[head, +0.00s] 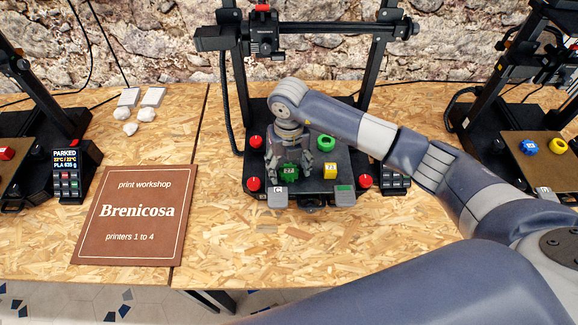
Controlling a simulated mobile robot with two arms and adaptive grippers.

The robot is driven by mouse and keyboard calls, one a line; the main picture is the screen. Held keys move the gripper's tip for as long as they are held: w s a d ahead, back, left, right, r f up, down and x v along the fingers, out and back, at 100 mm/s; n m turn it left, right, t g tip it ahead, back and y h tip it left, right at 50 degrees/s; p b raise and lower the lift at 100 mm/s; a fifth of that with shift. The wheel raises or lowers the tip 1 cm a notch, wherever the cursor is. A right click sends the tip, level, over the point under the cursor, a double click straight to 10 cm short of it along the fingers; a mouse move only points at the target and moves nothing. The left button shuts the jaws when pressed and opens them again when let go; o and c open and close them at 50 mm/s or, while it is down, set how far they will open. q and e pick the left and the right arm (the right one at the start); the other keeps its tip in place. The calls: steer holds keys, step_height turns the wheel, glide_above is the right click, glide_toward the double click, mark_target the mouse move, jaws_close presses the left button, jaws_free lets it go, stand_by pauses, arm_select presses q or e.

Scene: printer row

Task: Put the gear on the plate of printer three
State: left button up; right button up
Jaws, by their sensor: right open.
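A dark green toothed piece with a number tag, which looks like the gear (291,174), stands on the dark plate (345,165) of the middle printer. My right gripper (289,167) points down over it, with its open fingers at either side. I cannot tell whether they touch it. The gripper hides the top of the piece. A bright green ring (326,143) and a yellow block (330,171) are on the same plate, to the right. No number of the middle printer is readable. My left gripper is not in view.
The middle printer's frame (229,90) rises around its plate, with red knobs (254,183) at the corners. A printer at the right holds a blue piece (529,146) and more parts. A brown sign (138,213) lies left; bare wooden table (225,240) lies in front.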

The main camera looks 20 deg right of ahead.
mark_target(289, 171)
steer(key=shift+r, duration=0.25)
step_height(289, 171, up, 12)
steer(key=b, duration=0.3)
steer(key=shift+f, duration=0.2)
